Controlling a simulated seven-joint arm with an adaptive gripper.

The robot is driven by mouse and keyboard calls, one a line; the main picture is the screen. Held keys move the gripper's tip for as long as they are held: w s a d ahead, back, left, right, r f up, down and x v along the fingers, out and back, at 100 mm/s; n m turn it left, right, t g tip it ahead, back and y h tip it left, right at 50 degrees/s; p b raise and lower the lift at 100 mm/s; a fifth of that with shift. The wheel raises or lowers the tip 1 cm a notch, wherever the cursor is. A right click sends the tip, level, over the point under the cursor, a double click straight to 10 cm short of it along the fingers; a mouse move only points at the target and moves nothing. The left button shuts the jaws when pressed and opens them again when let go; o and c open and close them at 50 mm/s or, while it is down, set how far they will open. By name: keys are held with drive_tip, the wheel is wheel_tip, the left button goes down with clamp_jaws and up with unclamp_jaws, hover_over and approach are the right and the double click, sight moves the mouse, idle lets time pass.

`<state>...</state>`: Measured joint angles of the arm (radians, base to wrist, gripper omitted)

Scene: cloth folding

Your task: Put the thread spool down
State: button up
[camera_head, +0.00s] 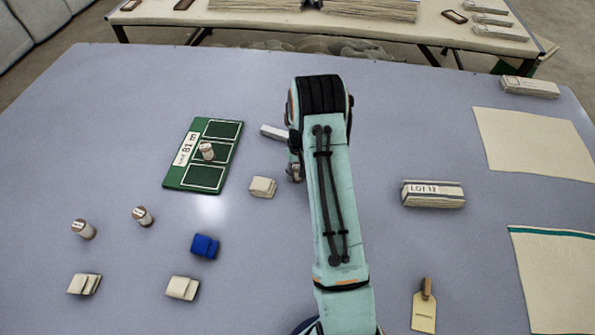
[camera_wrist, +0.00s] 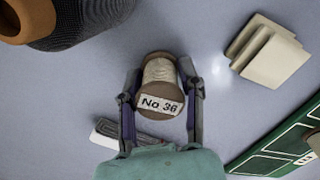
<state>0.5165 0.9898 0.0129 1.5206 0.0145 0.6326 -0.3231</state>
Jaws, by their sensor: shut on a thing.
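My gripper (camera_wrist: 160,82) is shut on a thread spool (camera_wrist: 158,71) with cream thread, brown ends and a "No 36" label. The spool sits between both fingers in the wrist view. In the head view the arm hides it; only a bit of my gripper (camera_head: 294,170) shows at the arm's left edge. Its height above the table cannot be told. A green board (camera_head: 176,178) labelled "81 m" lies to the left with three outlined panels. Another spool (camera_head: 207,151) is on its middle panel. The board's edge also shows in the wrist view (camera_wrist: 262,163).
Two spools (camera_head: 83,229) (camera_head: 143,216) stand at the left. Folded cream cloths (camera_head: 262,187) (camera_head: 182,288) and a blue cloth (camera_head: 205,246) lie about. A pale bundle (camera_head: 272,132) lies beside the arm, a "LOT 12" stack (camera_head: 433,194) at right.

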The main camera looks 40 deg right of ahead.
sight(297, 167)
drive_tip(key=shift+f, duration=0.1)
drive_tip(key=o, duration=1)
wheel_tip(297, 167, up, 12)
drive_tip(key=shift+a+r, duration=0.15)
drive_tip(key=s+a+r+n, duration=0.1)
drive_tip(key=s+a+r, duration=0.3)
drive_tip(key=a+r, duration=0.45)
drive_tip(key=s+a+r, duration=0.1)
drive_tip(key=s+a, duration=0.3)
drive_tip(key=s, duration=0.1)
drive_tip(key=s+a+r+n, duration=0.1)
drive_tip(key=s+a+r, duration=0.1)
drive_tip(key=s+a, duration=0.2)
drive_tip(key=s+a+r+n, duration=0.1)
drive_tip(key=s+a, duration=0.4)
drive_tip(key=s, duration=0.3)
drive_tip(key=shift+r+y, duration=0.3)
drive_tip(key=shift+r, duration=0.1)
drive_tip(key=shift+o, duration=0.4)
drive_tip(key=s, duration=0.1)
drive_tip(key=s+a, duration=0.1)
drive_tip(key=s, duration=0.1)
drive_tip(key=s+f, duration=0.1)
drive_tip(key=s, duration=0.1)
drive_tip(key=shift+a, duration=0.25)
